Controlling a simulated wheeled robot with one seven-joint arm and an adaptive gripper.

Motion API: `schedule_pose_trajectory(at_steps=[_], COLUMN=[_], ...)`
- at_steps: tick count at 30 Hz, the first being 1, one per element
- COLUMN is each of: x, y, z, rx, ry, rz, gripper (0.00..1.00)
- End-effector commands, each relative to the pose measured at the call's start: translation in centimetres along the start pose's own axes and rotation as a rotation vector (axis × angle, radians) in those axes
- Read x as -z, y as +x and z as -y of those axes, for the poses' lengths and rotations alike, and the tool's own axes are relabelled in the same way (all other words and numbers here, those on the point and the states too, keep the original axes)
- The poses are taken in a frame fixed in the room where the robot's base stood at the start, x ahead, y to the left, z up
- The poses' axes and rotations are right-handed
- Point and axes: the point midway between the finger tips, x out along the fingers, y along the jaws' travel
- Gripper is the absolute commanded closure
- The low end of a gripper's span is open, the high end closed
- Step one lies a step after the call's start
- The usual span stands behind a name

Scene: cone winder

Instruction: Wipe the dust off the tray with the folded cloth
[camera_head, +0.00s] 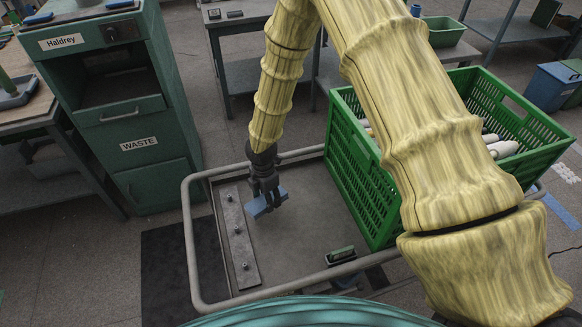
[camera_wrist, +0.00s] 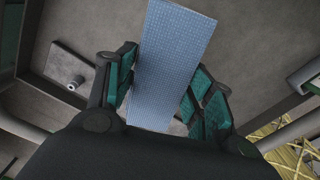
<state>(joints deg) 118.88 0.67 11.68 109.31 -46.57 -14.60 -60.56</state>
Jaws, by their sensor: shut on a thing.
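The folded blue cloth (camera_wrist: 170,65) is in my gripper (camera_wrist: 160,85), between its green-padded fingers, in the wrist view. In the head view my gripper (camera_head: 266,194) holds the cloth (camera_head: 265,204) over the left part of the grey tray (camera_head: 290,245). I cannot tell whether the cloth touches the tray. The tray has a tubular rim and carries a flat metal strip (camera_head: 239,240) with several studs left of my gripper. A piece of the strip (camera_wrist: 70,70) shows at the left of the wrist view. I cannot make out distinct dust on the tray.
A green crate (camera_head: 345,160) holding pale cone-shaped things stands on the tray's right side, partly hidden by my arm. A small dark green item (camera_head: 341,256) lies near the front rim. A green waste cabinet (camera_head: 140,140) stands at the left.

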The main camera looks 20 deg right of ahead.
Motion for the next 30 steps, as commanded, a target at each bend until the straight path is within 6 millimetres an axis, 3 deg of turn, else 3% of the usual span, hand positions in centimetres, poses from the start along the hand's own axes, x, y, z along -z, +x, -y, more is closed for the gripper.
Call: schedule_pose_trajectory(at_steps=[3, 9, 30], x=[-0.1, -0.2, -0.2], y=[-1.5, -2.4, -2.5], z=[0.1, 0.1, 0.2], rx=[0.000, 0.000, 0.000], ry=[0.002, 0.004, 0.018], rz=[0.000, 0.000, 0.000], gripper=[0.77, 0.77, 0.77])
